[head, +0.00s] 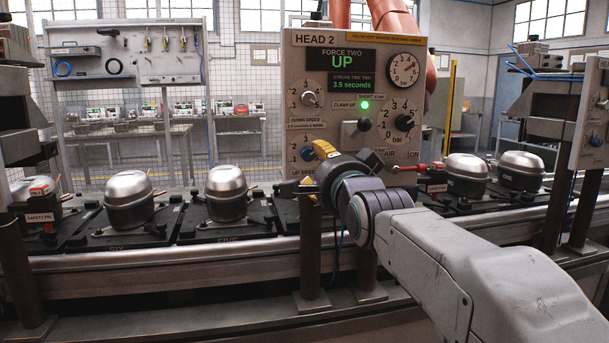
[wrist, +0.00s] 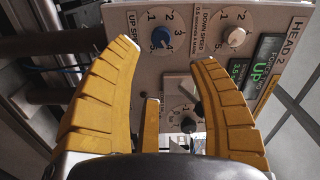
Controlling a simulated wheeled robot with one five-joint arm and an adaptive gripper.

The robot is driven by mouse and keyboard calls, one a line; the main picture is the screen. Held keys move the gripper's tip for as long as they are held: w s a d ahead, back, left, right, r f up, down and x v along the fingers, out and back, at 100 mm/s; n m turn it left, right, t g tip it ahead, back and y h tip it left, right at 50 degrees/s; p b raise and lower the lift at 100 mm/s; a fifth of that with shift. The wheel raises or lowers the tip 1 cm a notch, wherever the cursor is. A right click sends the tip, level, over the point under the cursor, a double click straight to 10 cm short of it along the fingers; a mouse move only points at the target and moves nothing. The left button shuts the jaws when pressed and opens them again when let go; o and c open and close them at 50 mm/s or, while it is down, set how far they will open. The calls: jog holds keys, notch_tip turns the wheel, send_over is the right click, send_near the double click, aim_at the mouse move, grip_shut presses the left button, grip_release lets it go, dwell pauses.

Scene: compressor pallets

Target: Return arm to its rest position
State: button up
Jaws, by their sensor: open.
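My arm (head: 470,255) reaches from the lower right of the head view toward the HEAD 2 control panel (head: 310,80). The panel face lies beyond the fingertips, with a blue-capped knob (wrist: 161,37) and a down speed knob (wrist: 235,37). I cannot tell whether a fingertip touches the panel.
Several compressors, one a silver dome (head: 227,192), sit on dark pallets along the conveyor (head: 150,272). Posts (head: 312,250) stand under the panel. A tool board (head: 130,55) is behind.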

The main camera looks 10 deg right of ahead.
jog(key=s+f+n+g+p, duration=0.3)
jog(key=s+n+g+p, duration=0.2)
jog(key=s+p, duration=0.3)
jog(key=s+f+n+g+p, duration=0.3)
jog(key=s+p, duration=0.5)
jog(key=s, duration=0.5)
jog(key=s+f+n+g+p, duration=0.2)
jog(key=s+n+g+p, duration=0.4)
jog(key=s+p, duration=0.3)
jog(key=s+n, duration=0.1)
jog(key=s, duration=0.1)
jog(key=shift+s+f+g, duration=0.3)
jog(key=shift+s+f, duration=0.05)
jog(key=shift+f, duration=0.05)
jog(key=shift+a, duration=0.1)
